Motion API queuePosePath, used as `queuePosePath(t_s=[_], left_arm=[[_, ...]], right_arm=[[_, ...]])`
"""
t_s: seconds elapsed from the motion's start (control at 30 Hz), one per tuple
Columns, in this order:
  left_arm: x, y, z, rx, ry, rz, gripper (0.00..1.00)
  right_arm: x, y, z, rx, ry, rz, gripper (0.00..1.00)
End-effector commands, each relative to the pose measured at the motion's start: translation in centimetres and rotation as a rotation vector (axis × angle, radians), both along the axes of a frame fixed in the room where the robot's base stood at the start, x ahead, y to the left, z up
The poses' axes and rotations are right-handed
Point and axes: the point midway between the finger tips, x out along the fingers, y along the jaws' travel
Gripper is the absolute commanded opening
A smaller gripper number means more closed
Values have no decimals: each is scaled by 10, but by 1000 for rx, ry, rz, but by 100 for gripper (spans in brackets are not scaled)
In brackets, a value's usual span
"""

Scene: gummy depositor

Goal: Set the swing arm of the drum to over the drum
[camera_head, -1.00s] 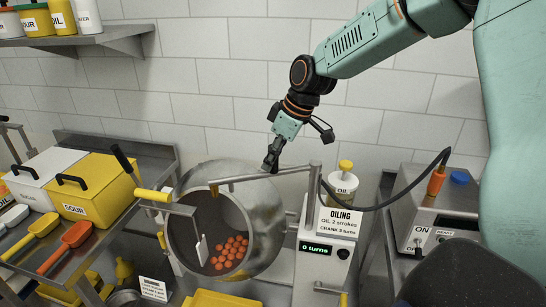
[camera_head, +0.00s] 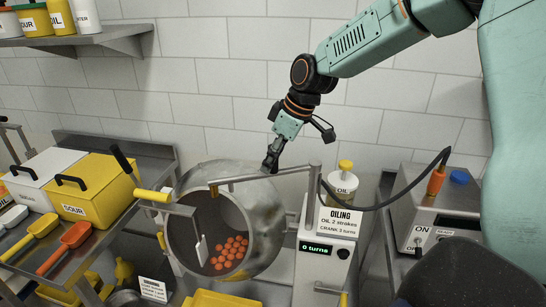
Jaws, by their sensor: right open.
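The steel drum (camera_head: 262,212) stands in the middle with its mouth facing me and several orange gummies (camera_head: 230,252) inside. The swing arm (camera_head: 262,177) is a thin metal bar running from a post at the drum's right across the top of its mouth. My right gripper (camera_head: 270,164) is open, pointing down just behind the bar, above the drum's upper right rim. Whether it touches the bar cannot be told. My left gripper is not in view.
An oiling station with a 0 turns display (camera_head: 312,248) and an oil bottle (camera_head: 342,184) stands right of the drum. A hose runs to a switch box (camera_head: 425,215). Bins and scoops (camera_head: 75,234) fill the left table. A shelf (camera_head: 75,40) hangs upper left.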

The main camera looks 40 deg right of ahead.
Motion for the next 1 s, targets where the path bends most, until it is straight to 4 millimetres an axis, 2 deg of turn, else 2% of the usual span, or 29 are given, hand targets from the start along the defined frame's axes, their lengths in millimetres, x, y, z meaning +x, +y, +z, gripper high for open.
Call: queuePosePath(t_s=[0.17, 0.4, 0.6, 0.8, 1.0], left_arm=[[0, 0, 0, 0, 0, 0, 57], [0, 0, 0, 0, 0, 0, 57], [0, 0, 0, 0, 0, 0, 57], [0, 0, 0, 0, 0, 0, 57], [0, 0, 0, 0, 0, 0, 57]], right_arm=[[-5, -4, 20, 2, -7, -1, 46], [-21, -15, 65, 2, -7, 0, 46], [-32, -23, 96, 1, -5, -1, 46], [-37, -26, 109, 0, -2, 0, 46], [-38, -26, 110, 0, -1, 0, 46]])
